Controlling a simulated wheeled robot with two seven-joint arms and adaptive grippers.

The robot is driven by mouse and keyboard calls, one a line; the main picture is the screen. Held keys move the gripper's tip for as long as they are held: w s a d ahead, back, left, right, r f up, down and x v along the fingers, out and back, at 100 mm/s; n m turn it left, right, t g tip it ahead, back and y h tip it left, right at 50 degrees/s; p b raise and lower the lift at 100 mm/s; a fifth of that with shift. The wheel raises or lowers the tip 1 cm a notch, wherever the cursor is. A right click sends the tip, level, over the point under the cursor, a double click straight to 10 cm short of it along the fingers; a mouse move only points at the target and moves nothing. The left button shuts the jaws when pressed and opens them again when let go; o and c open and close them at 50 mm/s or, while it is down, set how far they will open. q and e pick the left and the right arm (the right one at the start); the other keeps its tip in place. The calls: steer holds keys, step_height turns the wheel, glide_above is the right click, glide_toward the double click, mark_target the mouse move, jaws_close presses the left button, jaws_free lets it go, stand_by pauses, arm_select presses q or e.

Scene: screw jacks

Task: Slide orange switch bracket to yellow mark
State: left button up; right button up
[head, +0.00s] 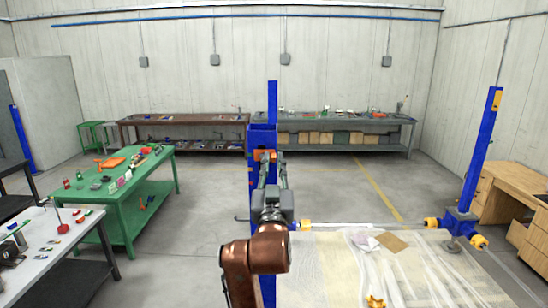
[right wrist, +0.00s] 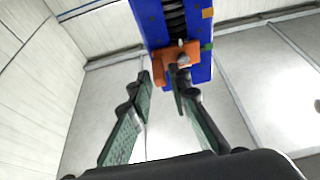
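The orange switch bracket (head: 262,155) sits on the near blue screw jack column (head: 272,105). In the right wrist view the bracket (right wrist: 168,58) crosses the blue column (right wrist: 150,25), below its dark screw, with a small grey knob in front. My right gripper (head: 271,163) is in front of the bracket. My left gripper is out of view.
A second blue column (head: 482,150) stands at the right beside a wooden desk (head: 515,185). A sheet-covered platform (head: 330,265) lies right of my arm. Green (head: 135,200) and grey (head: 80,255) tables with tools stand left. Workbenches line the back wall.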

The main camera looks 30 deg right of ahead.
steer(key=shift+w+d, duration=0.1)
steer(key=shift+w, duration=0.05)
steer(key=shift+c, duration=0.2)
jaws_close()
stand_by(0.3)
